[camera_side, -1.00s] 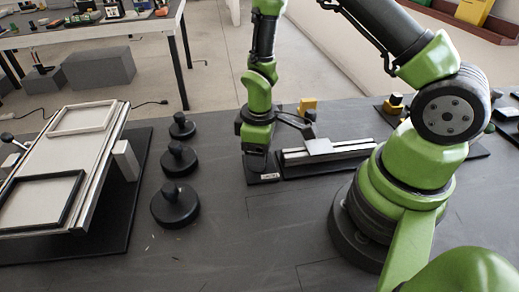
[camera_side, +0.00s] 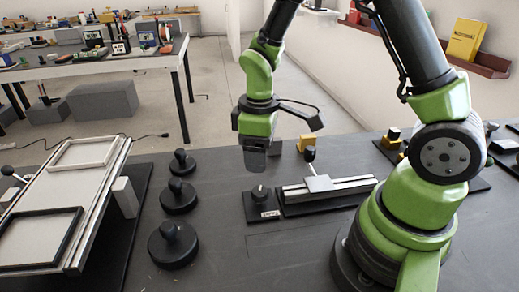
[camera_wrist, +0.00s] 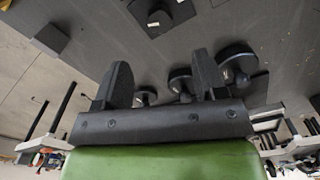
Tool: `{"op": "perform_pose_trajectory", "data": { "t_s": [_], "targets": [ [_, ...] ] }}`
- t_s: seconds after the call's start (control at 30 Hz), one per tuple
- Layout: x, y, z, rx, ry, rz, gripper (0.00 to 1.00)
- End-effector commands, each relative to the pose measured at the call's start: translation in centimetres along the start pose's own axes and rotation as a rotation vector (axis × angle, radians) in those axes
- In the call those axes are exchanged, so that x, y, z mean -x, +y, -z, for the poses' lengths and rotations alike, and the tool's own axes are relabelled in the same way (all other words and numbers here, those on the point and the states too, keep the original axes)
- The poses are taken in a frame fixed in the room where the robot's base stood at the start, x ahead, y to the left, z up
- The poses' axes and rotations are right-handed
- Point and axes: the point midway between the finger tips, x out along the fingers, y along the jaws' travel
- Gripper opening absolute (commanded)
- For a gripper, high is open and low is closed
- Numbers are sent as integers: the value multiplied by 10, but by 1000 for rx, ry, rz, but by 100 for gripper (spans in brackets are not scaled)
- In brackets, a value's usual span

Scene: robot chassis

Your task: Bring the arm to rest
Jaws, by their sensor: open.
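My green and black arm stands at the right of the dark table (camera_side: 300,262) in the side view. My gripper (camera_side: 255,170) hangs pointing down above a small black base with an upright knob (camera_side: 260,193), apart from it. In the wrist view my gripper (camera_wrist: 162,82) shows two black fingers spread wide, with nothing between them. The small black base also shows in the wrist view (camera_wrist: 160,15), beyond the fingers. The fingertips are hard to make out in the side view.
A metal rail with a slider (camera_side: 330,188) lies right of the small base. Several black knobbed weights (camera_side: 174,243) stand in a row to the left. A tilted board with two frames (camera_side: 60,205) is at far left.

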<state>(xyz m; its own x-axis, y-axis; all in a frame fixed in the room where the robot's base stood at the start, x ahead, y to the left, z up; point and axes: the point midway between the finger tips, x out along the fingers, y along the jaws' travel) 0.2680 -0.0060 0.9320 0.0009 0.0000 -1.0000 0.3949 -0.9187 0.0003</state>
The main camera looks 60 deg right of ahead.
Motion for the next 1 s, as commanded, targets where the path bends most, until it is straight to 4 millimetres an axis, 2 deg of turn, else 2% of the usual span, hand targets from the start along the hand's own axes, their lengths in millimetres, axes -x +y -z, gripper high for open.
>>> {"op": "perform_pose_trajectory", "data": {
  "t_s": [0.17,0.27,0.37,0.47,0.6,0.7,0.83,1.0],
  "targets": [
    [0,0,0,-2,2,-1,65],
    [10,-1,0,-26,22,-6,65],
    [34,-4,-2,-89,77,-18,65],
    [69,-11,-8,-191,161,-24,65],
    [115,-26,-26,-350,290,-11,65],
    [141,-38,-43,-454,385,14,65],
    [166,-55,-67,-578,498,63,65],
    [180,-73,-91,-686,602,129,65]
  ]
}}
